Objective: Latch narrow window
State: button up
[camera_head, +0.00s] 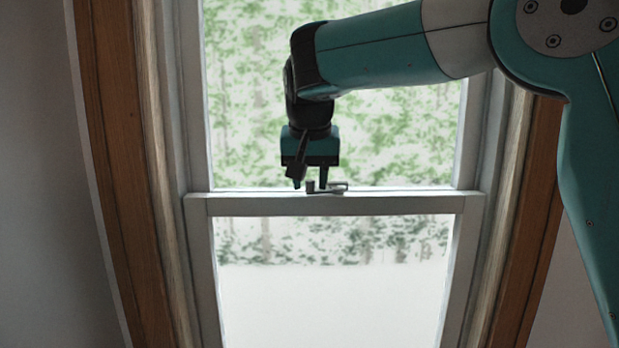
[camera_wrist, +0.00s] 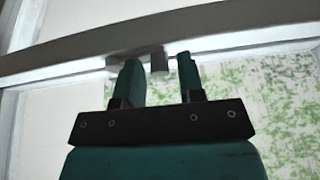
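The narrow window has a white frame, and its grey latch (camera_head: 338,188) sits on top of the middle rail (camera_head: 400,203) in the head view. My gripper (camera_head: 310,184) points down at the rail from above, its two dark fingers apart. A small upright part of the latch stands between the fingertips in the head view. In the wrist view, the latch (camera_wrist: 158,61) shows as a dark block between the fingertips (camera_wrist: 158,64), with a gap visible on each side. Part of the latch is hidden behind the left finger there.
Glass panes lie above and below the rail, with trees and pale ground outside. A brown wooden casing (camera_head: 110,150) runs down the left side and another (camera_head: 530,210) down the right. The upper sash glass (camera_head: 240,110) is close behind my gripper.

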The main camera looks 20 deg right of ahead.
grip_shut()
jog(key=shift+w+r+m+p, duration=0.2)
jog(key=shift+m+p, duration=0.2)
jog(key=shift+p, duration=0.3)
jog(key=shift+w+f+m, duration=0.15)
jog(key=shift+f+m, duration=0.05)
jog(key=shift+m, duration=0.1)
jog(key=shift+o, duration=1.3)
grip_release()
jog(key=p+v, duration=0.7)
jog(key=v, duration=1)
jog(key=shift+w+a+r, duration=0.2)
jog(key=shift+w+a, duration=0.05)
jog(key=shift+a, duration=0.15)
